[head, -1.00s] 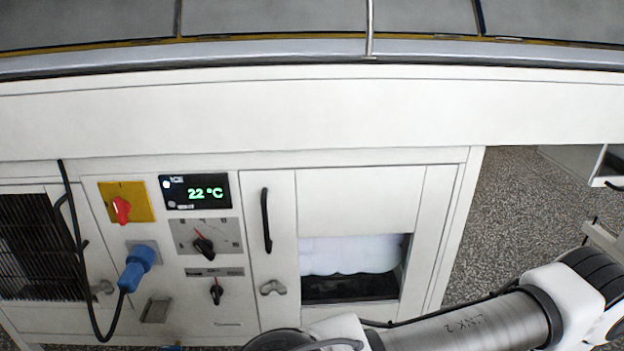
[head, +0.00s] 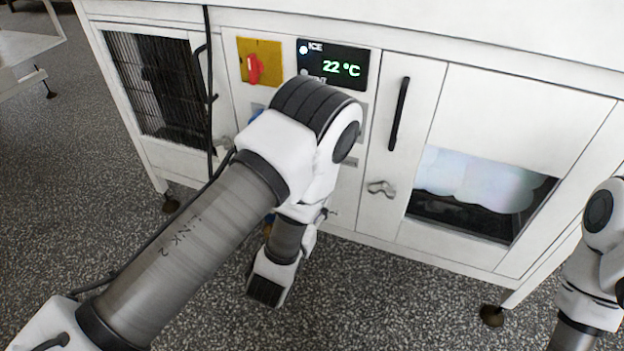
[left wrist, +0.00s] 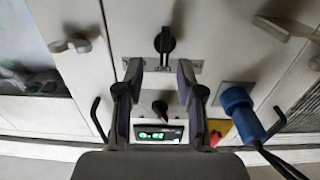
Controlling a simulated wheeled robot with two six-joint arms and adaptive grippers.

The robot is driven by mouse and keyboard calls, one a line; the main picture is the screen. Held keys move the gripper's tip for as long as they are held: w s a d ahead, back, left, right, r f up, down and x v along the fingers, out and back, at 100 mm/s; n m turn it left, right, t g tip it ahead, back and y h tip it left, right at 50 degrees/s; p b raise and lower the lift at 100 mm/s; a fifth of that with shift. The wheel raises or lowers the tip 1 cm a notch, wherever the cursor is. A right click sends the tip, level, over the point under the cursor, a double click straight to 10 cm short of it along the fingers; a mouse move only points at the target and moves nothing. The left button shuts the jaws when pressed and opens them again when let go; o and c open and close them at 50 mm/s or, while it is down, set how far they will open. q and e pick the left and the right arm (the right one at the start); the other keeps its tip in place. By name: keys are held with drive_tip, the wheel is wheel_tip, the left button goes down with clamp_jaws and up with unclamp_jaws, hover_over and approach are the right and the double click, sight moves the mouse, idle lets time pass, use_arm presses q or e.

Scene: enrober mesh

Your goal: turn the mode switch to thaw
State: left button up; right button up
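In the left wrist view, upside down, a dark knob (left wrist: 165,42) on a small plate stands just beyond the fingertips of my left gripper (left wrist: 160,68). The gripper is open and empty, its fingers either side of the knob's line; I cannot tell if they touch it. A second dark knob (left wrist: 160,107) shows between the fingers, near the green-lit display (left wrist: 158,135). Labels are unreadable, so I cannot tell which knob is the mode switch. In the head view my left arm hides both knobs and the gripper. The display (head: 333,65) reads 22 °C with a lamp lit by ICE. My right gripper is out of view.
A red switch on a yellow plate (head: 257,62) is left of the display. A blue plug with a black cable (left wrist: 240,108) sits beside the knobs. A black door handle (head: 399,113), a latch (head: 381,189) and an open bay (head: 470,200) are to the right.

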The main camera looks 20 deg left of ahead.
use_arm(q)
drive_tip(key=w+b, duration=0.1)
drive_tip(key=w, duration=0.3)
drive_tip(key=w+b, duration=0.1)
drive_tip(key=w, duration=0.1)
drive_tip(key=shift+w+a+b, duration=0.25)
drive_tip(key=shift+w+b, duration=0.1)
drive_tip(key=shift+w, duration=0.3)
clamp_jaws()
